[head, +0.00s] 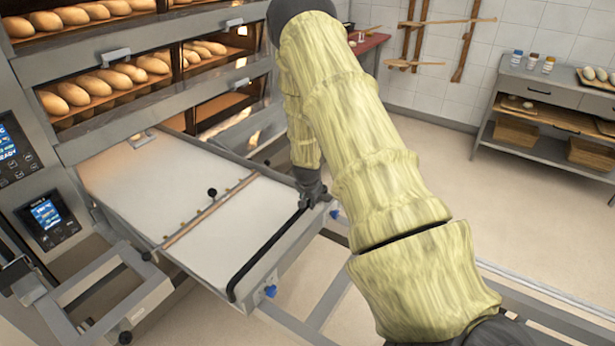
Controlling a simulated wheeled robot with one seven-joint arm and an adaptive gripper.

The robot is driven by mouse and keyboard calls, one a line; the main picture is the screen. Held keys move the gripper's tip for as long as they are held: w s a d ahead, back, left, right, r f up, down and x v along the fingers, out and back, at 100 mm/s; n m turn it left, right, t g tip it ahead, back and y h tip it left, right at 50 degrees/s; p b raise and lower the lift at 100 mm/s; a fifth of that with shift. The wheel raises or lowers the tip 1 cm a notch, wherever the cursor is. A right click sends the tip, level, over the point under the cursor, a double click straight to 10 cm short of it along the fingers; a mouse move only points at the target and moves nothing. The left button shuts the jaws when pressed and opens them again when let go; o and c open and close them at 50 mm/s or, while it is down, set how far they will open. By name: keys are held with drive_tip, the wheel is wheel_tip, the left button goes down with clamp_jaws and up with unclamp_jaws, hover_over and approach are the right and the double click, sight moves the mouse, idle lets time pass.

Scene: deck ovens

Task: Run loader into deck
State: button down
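The loader (150,190) is a flat, pale belt in a grey metal frame, standing in front of the deck oven (75,150). Its far end is close against the oven front; I cannot tell whether it is inside the opening. A wooden bar (190,226) with a black knob (212,192) crosses the belt. A black handle bar (262,252) runs along its near edge. My gripper (307,198) is at the handle's far right end, at the loader's right side. It is small and partly hidden by my arm, so its grip does not show. No bread shows on the belt.
Upper oven decks hold rows of baked loaves (95,83). Control panels (45,215) are at the oven's left. Grey rails (540,296) run along the floor at lower right. A work table (560,85) stands at the back right. The floor between is clear.

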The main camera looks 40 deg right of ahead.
drive_tip(key=shift+w+d+r, duration=0.15)
drive_tip(key=shift+w+r, duration=0.1)
drive_tip(key=shift+w, duration=0.05)
drive_tip(key=c, duration=1.6)
unclamp_jaws()
drive_tip(key=o, duration=0.3)
drive_tip(key=shift+f, duration=0.2)
drive_tip(key=v, duration=1.2)
